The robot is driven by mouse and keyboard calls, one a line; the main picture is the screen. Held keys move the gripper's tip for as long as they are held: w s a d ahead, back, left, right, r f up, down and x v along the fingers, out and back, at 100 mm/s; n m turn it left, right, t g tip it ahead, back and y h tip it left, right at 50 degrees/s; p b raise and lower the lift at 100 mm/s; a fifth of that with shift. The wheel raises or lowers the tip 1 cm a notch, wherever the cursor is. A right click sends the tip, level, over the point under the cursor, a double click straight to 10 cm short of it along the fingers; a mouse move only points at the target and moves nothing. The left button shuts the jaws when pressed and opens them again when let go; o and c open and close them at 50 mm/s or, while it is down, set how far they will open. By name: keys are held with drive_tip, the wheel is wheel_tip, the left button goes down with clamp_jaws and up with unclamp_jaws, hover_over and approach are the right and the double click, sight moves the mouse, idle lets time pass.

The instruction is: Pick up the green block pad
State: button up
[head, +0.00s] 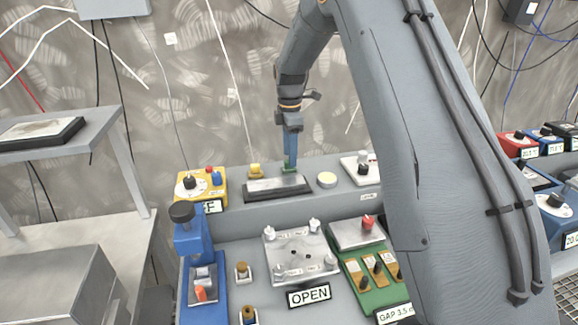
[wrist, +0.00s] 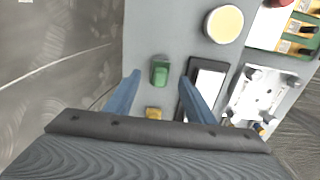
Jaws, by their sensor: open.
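The green block pad (wrist: 160,72) is a small green block on the grey bench ledge, seen in the wrist view between my two blue fingertips. My gripper (wrist: 161,80) is open, with a finger on either side of the block and a gap to each. In the head view the green block (head: 290,165) shows only in part at the tips of my gripper (head: 290,158), behind a black-framed plate (head: 277,190). I cannot tell whether the fingertips are level with the block or above it.
A small yellow block (head: 256,170) stands left of the green one. The black-framed plate (wrist: 208,88) lies close beside my right finger in the wrist view. A round cream disc (head: 327,180) and a yellow control box (head: 200,187) sit on the same ledge. A wall rises behind.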

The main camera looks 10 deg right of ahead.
drive_tip(key=shift+a+f+p, duration=0.2)
drive_tip(key=shift+f+p, duration=0.55)
drive_tip(key=shift+f, duration=1.15)
drive_tip(key=shift+c, duration=0.4)
drive_tip(key=c, duration=1)
drive_tip(key=shift+c, duration=0.3)
drive_tip(key=shift+r, duration=0.1)
wheel_tip(320, 180, up, 10)
drive_tip(key=b, duration=0.3)
drive_tip(key=o, duration=0.5)
drive_tip(key=c, duration=0.4)
